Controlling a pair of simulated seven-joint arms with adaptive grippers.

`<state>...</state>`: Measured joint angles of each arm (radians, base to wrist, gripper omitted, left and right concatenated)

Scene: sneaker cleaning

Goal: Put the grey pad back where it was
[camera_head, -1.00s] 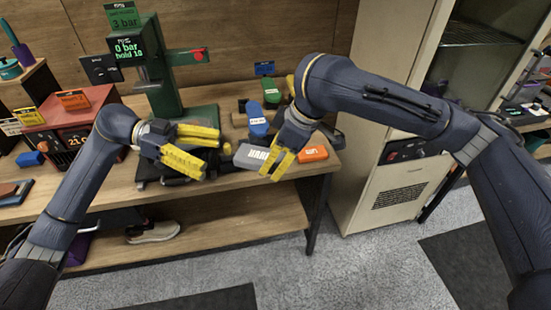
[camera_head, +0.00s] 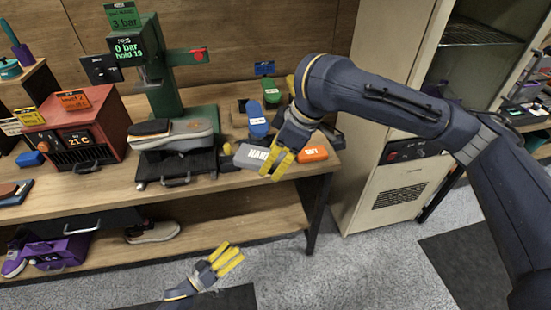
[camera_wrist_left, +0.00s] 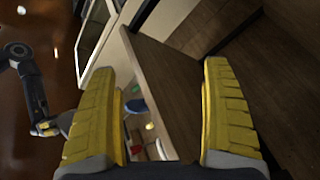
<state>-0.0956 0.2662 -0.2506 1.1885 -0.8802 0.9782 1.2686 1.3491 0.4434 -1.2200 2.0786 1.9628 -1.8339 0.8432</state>
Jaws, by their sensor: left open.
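The grey pad (camera_head: 252,156), with white lettering, is at the front right of the bench, left of the orange pad (camera_head: 313,154). My right gripper (camera_head: 277,168) is at the grey pad's right end, and its yellow fingers hide that end. Whether they grip it or only overlap it is not clear. My left gripper (camera_head: 231,259) is low in front of the bench, over the floor and well away from the pad. In the left wrist view its yellow fingers (camera_wrist_left: 162,115) are wide apart with nothing held between them.
A green press (camera_head: 165,80) stands at the back, with a sneaker (camera_head: 178,135) on a black stand (camera_head: 178,170) before it. A red heater box (camera_head: 75,135) is on the left. Blue and green items (camera_head: 257,122) lie behind the grey pad. A beige cabinet (camera_head: 385,165) stands right.

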